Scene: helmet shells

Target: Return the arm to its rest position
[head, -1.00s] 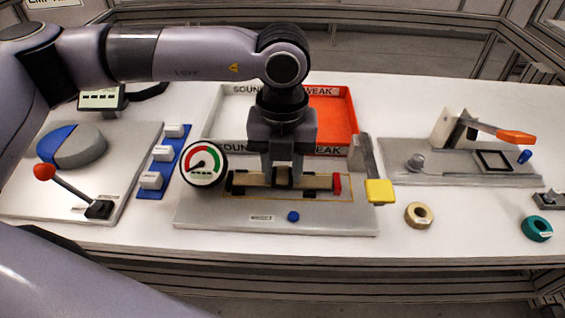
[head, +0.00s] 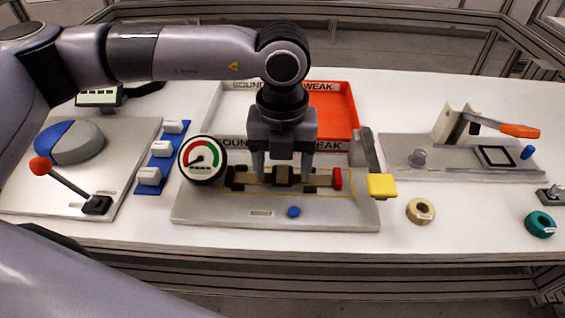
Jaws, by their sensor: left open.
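My left gripper (head: 283,174) hangs down over the grey test fixture (head: 340,213) in the head view. Its two fingers are spread apart on either side of a small dark block (head: 284,175) on the fixture's bar. I cannot tell whether the fingers touch anything. My left arm (head: 180,52) reaches in from the left across the back of the table. My right gripper is not in view.
A round gauge (head: 202,160) and a yellow-tipped lever (head: 382,186) flank the gripper. Behind it is a tray with a red half (head: 335,105). A red-knobbed lever (head: 41,167) stands left, an orange-handled clamp (head: 519,131) right. Tape rolls (head: 420,211) lie at front right.

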